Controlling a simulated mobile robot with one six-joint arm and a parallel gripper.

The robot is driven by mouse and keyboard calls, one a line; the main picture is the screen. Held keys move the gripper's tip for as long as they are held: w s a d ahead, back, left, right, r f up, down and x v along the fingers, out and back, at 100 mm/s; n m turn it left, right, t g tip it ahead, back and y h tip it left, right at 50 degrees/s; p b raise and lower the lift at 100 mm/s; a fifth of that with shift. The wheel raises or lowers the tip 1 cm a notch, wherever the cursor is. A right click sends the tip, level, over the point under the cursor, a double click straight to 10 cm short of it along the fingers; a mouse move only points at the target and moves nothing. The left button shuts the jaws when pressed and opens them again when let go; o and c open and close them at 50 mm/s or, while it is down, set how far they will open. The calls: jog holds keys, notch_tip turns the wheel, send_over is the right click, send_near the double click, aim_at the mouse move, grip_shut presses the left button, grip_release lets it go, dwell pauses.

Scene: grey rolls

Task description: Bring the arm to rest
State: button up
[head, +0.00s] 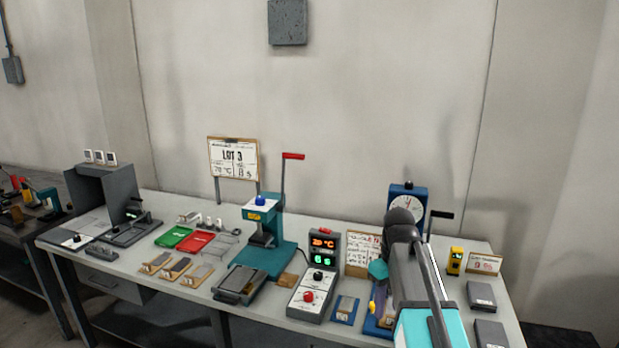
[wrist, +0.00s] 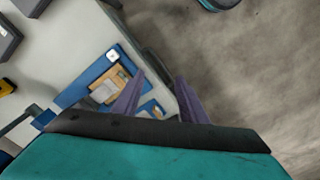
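My arm (head: 408,275) reaches up from the bottom right of the head view, over the right part of the bench. In the wrist view, the two purple fingers of my gripper (wrist: 160,78) stand apart with a gap between them and nothing held. The gripper is above the bench's front edge, with a blue fixture (wrist: 72,93) just left of the fingers. In the head view, my arm hides part of that bench area, and I cannot make out both fingertips.
The bench (head: 150,228) is crowded. A teal press (head: 262,262) with a red lever, a grey control box (head: 316,290) and a blue dial device (head: 408,203) stand near my arm. Grey blocks (head: 481,295) lie at the right. Bare floor (wrist: 260,70) shows beyond the edge.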

jog(key=s+a+f+g, duration=0.15)
jog(key=s+f, duration=0.35)
jog(key=f, duration=0.5)
jog(key=s+f+g, duration=0.2)
jog(key=s+f, duration=0.2)
jog(key=f, duration=0.5)
jog(key=s+a+f+g, duration=0.15)
jog(key=s+f, duration=0.35)
jog(key=f, duration=0.5)
jog(key=s+f+m+b, duration=0.1)
jog(key=s+f+m, duration=0.4)
jog(key=s+f, duration=1.6)
jog(key=shift+s+a+f+m+g, duration=0.25)
jog(key=shift+s+a, duration=0.2)
jog(key=shift+s, duration=0.65)
